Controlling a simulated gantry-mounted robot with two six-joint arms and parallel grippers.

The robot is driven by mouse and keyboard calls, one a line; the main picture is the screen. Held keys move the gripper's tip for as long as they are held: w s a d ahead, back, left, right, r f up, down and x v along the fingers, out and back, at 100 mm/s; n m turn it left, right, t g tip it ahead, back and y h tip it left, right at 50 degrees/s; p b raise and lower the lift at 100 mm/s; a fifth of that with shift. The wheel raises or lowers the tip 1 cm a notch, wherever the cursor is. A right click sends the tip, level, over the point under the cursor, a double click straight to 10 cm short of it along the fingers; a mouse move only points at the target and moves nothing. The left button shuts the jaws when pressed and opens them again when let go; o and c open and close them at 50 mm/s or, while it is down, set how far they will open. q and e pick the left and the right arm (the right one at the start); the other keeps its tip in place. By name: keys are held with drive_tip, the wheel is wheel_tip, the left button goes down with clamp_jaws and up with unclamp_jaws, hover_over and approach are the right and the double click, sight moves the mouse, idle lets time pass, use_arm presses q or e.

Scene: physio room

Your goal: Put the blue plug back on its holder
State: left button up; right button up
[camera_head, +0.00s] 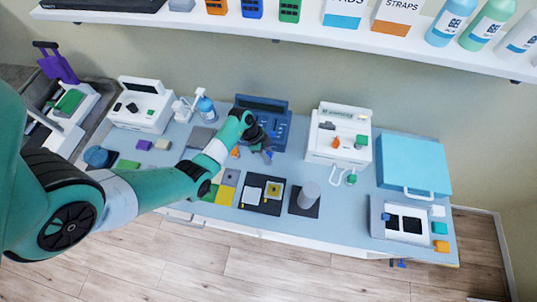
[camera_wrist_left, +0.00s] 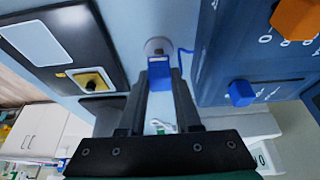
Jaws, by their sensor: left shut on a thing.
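The blue plug (camera_wrist_left: 159,73) is between the fingertips of my left gripper (camera_wrist_left: 160,85) in the left wrist view. The gripper is shut on it. A round grey-white piece (camera_wrist_left: 157,46) is right beyond the plug; I cannot tell whether they touch or whether this is the holder. A blue cable (camera_wrist_left: 187,52) runs beside it towards the dark blue device (camera_wrist_left: 212,75). In the head view my left gripper (camera_head: 266,154) is low over the table, just in front of the dark blue device (camera_head: 278,129); the plug is too small to make out there. My right gripper is not in view.
A second blue piece (camera_wrist_left: 240,92) and an orange piece (camera_wrist_left: 296,18) sit on the device. A black tray (camera_head: 262,207) lies in front of my gripper, with a grey cylinder (camera_head: 309,193) to its right. A white device (camera_head: 340,137) stands right of the blue one.

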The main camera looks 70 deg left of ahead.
use_arm(q)
drive_tip(key=shift+r+p, duration=0.1)
drive_tip(key=shift+p, duration=0.75)
idle(0.9)
drive_tip(key=shift+f+b, duration=0.85)
drive_tip(key=shift+f, duration=0.35)
idle(0.8)
idle(0.3)
drive_tip(key=o, duration=1.5)
drive_tip(key=shift+o, duration=0.2)
wheel_tip(320, 180, up, 7)
drive_tip(key=p, duration=0.8)
drive_tip(key=shift+r, duration=0.15)
